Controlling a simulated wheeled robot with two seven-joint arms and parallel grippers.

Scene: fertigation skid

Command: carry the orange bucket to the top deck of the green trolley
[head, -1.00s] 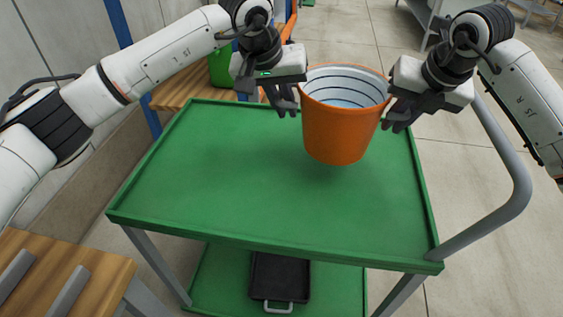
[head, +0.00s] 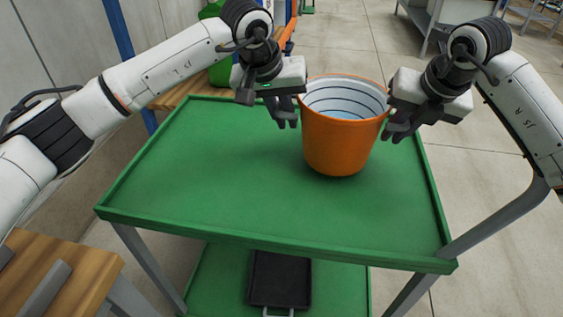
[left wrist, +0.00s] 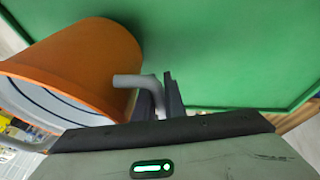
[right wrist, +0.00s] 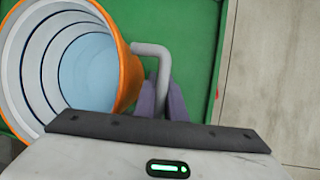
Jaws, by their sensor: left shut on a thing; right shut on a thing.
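The orange bucket (head: 338,145), pale inside with dark rings, is upright over the right part of the green trolley's top deck (head: 220,170). Its base is at or very close to the deck; I cannot tell if it touches. My left gripper (head: 284,112) is shut on the grey handle (left wrist: 138,82) at the bucket's left side. My right gripper (head: 399,128) is shut on the handle (right wrist: 155,52) at its right side. The wrist views show both bent handles between the fingers. The underside of the bucket is hidden.
The deck has a low raised rim and is otherwise bare. A black tray (head: 280,280) lies on the trolley's lower shelf. A wooden bench (head: 65,270) is at the lower left. A green container (head: 221,70) stands on a wooden surface behind the trolley.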

